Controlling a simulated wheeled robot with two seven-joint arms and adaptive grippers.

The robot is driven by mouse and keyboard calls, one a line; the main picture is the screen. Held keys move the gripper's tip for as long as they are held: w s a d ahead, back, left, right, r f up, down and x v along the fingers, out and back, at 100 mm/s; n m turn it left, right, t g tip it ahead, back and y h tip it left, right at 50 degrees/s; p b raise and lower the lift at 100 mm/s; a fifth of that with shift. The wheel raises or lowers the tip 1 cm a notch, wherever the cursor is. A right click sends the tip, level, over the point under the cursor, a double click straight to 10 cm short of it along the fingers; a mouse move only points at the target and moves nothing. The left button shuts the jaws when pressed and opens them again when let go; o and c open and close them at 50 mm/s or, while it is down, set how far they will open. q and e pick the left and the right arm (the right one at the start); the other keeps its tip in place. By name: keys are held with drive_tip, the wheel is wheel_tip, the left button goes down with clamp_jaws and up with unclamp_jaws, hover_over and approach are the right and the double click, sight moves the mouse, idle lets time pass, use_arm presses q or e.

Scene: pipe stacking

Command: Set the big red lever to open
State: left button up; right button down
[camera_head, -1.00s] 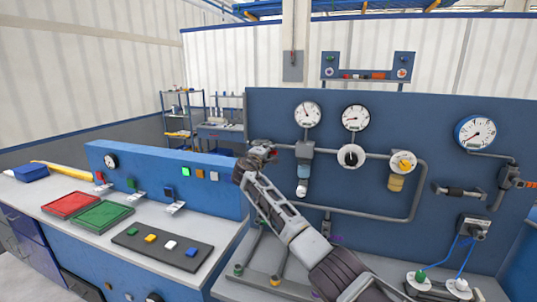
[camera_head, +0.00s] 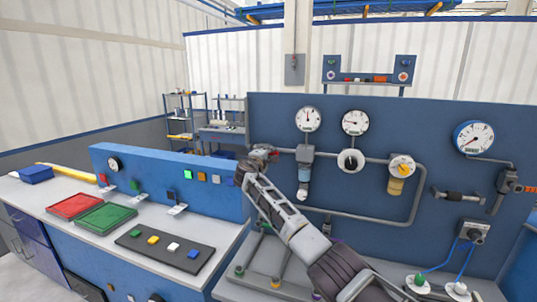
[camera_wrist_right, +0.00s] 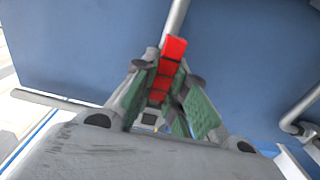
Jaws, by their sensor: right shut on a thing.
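The red lever (camera_wrist_right: 170,66) shows in the right wrist view as a segmented red bar between the fingers of my right gripper (camera_wrist_right: 166,92). The gripper is shut on it, with a green-padded finger on each side. In the head view my right gripper (camera_head: 264,154) is at the left end of the blue panel, beside the pipe's end. There the lever is mostly hidden by the gripper and wrist. My left gripper is in neither view.
The blue panel (camera_head: 390,110) carries grey pipes, round gauges (camera_head: 308,119), a yellow knob (camera_head: 402,167) and an orange-red handle (camera_head: 523,188) at right. To the left, a bench holds a red tray (camera_head: 74,206), a green tray (camera_head: 106,217) and a button board (camera_head: 150,254).

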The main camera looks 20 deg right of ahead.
drive_tip(key=c, duration=1.4)
unclamp_jaws()
drive_tip(key=shift+a, duration=0.15)
drive_tip(key=shift+c, duration=0.2)
drive_tip(key=shift+s, duration=0.15)
drive_tip(key=v, duration=1.1)
drive_tip(key=shift+s+a, duration=0.2)
drive_tip(key=shift+a, duration=0.1)
